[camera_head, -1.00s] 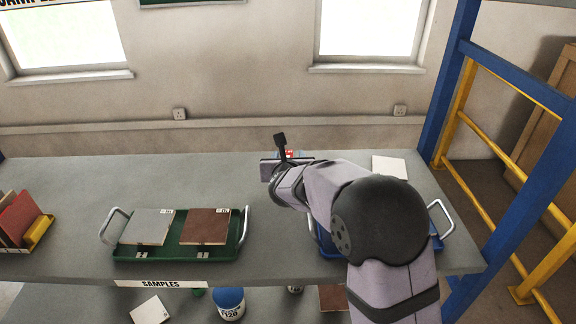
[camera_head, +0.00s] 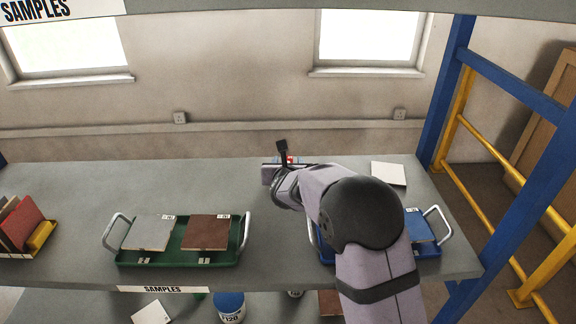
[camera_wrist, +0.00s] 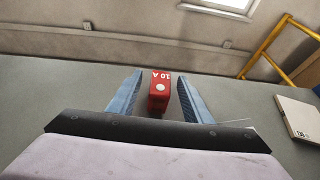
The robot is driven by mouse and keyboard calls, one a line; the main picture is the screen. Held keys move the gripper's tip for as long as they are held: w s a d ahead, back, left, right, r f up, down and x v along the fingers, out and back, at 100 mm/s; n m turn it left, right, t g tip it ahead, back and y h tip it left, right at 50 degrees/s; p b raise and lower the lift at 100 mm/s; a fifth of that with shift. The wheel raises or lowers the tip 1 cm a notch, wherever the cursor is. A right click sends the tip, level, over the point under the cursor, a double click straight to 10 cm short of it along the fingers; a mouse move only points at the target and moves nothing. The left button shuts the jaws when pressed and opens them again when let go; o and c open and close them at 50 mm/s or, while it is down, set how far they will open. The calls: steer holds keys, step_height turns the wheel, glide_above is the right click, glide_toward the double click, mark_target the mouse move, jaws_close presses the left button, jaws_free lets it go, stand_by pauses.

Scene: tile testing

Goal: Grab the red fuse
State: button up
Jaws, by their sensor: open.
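The red fuse (camera_wrist: 159,90) shows in the wrist view as a small red block with a white "10 A" label and a white dot on it. It stands on the grey table between the two blue fingers of my gripper (camera_wrist: 157,97). In the head view only a small red bit of the fuse (camera_head: 290,160) shows beside my gripper (camera_head: 283,172); the rest is hidden by my arm.
A white tile (camera_head: 388,174) lies right of the gripper. A green tray (camera_head: 180,257) with a grey and a brown tile is at front left. A blue tray (camera_head: 428,250) is partly behind my arm. A blue post and yellow rails (camera_head: 475,130) stand at right. The back-left table is clear.

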mark_target(288, 158)
steer(key=shift+p+x, duration=1.2)
steer(key=shift+x, duration=1)
jaws_close()
